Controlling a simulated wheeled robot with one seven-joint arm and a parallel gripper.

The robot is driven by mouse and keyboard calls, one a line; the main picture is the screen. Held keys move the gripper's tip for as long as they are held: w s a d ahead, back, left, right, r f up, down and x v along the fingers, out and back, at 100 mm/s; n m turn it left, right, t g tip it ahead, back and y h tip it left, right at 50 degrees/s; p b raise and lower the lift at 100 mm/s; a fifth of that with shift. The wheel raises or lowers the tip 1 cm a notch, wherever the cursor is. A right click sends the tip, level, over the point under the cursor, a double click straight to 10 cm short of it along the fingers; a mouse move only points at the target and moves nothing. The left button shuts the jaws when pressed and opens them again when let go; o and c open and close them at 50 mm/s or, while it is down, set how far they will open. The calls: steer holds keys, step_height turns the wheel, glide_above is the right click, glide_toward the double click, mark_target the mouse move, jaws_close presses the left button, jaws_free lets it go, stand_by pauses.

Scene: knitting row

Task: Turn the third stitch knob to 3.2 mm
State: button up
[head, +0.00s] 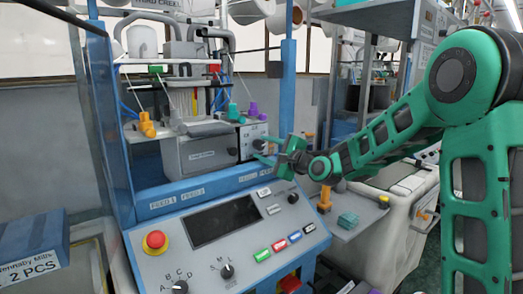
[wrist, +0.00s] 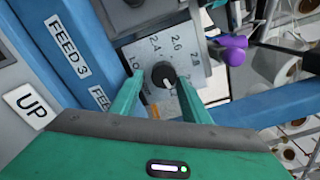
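In the wrist view a round black knob (wrist: 163,75) sits on a light dial plate (wrist: 190,62). Printed marks 2.4, 2.6 and 2.8 show around it; other marks are partly hidden. A short pale line shows on the knob's lower right, but the exact value it points to is hard to read. My gripper (wrist: 160,88) is open, with one green finger on each side of the knob; contact is not clear. In the head view my gripper (head: 264,150) is at the right end of the grey machine housing (head: 205,153), where it partly hides the dials.
Another black knob shows at the wrist view's top edge. A blue beam (wrist: 60,55) with a FEED 3 label runs beside the dial. A purple part (wrist: 232,48) is close to the right. The control panel (head: 160,243), with a red stop button (head: 155,240), lies below.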

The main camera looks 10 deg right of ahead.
steer(key=shift+s+a+r, duration=0.1)
steer(key=shift+a+r, duration=0.1)
steer(key=shift+r, duration=0.05)
steer(key=v, duration=1)
steer(key=shift+s+d+f, duration=0.25)
